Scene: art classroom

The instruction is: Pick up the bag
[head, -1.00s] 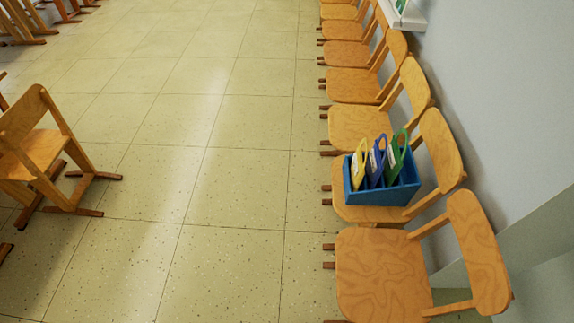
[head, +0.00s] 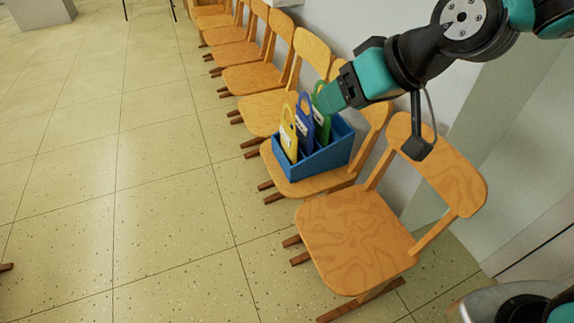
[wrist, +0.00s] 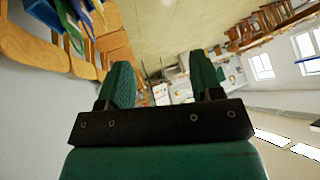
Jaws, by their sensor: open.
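Three flat bags with handles stand in a blue box (head: 325,160) on a wooden chair seat. They are a yellow bag (head: 288,135), a blue bag (head: 305,130) and a green bag (head: 322,122), left to right. My gripper (head: 335,97) appears beside the green bag's upper part and covers some of it; the gap between them is unclear. In the wrist view my gripper (wrist: 162,82) is open, with nothing between its green fingers. The box and bags show there only partly, at the upper left, outside the fingers. The task does not say which bag.
Wooden chairs stand in a row along the wall. An empty chair (head: 355,240) is in front of the box's chair, and several more (head: 255,75) stretch behind. The tiled floor (head: 150,190) to the left is clear.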

